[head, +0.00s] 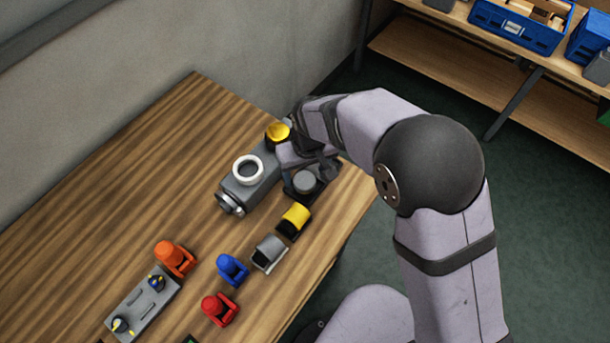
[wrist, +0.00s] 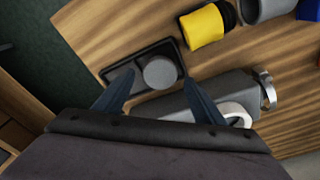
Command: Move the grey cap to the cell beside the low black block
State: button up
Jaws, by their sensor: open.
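The round grey cap (head: 304,181) sits in a small black tray (head: 289,191) near the table's right edge. In the wrist view the cap (wrist: 160,73) lies toward the right part of the tray (wrist: 143,51), with a flat grey patch to its left. I cannot clearly tell the low black block from the tray's dark walls. My gripper (wrist: 159,78) is open and empty over the tray, its fingertips left and right of the cap in the picture. I cannot tell whether they touch it. In the head view my gripper (head: 322,166) hides part of the tray.
A grey tank (head: 240,190) with a white ring (head: 247,169) and a yellow cap (head: 279,131) lies beside the tray. A yellow-and-black piece (head: 295,217), a grey piece (head: 269,252), and blue, red and orange fittings stand nearer.

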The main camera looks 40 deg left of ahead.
aim_at(307, 186)
notch_tip(307, 186, up, 10)
jog(key=d+b, duration=0.1)
jog(key=b, duration=0.1)
jog(key=w+d+m, duration=0.2)
jog(key=w+d, duration=0.1)
jog(key=d, duration=0.3)
jog(key=w+d+m, duration=0.1)
jog(key=w+d, duration=0.2)
jog(key=d, duration=0.4)
jog(key=s+d+f+m, duration=0.1)
jog(key=s+d+m, duration=0.1)
jog(key=d, duration=0.7)
jog(key=s+d+f+m, duration=0.2)
jog(key=s+d+m, duration=0.1)
jog(key=d, duration=0.6)
jog(key=s+d+f+m+h, duration=0.1)
jog(key=s+d+f+m, duration=0.1)
jog(key=d, duration=0.7)
jog(key=shift+s+d+m+g, duration=0.35)
jog(key=shift+s+m+g, duration=0.05)
jog(key=shift+s+m, duration=0.2)
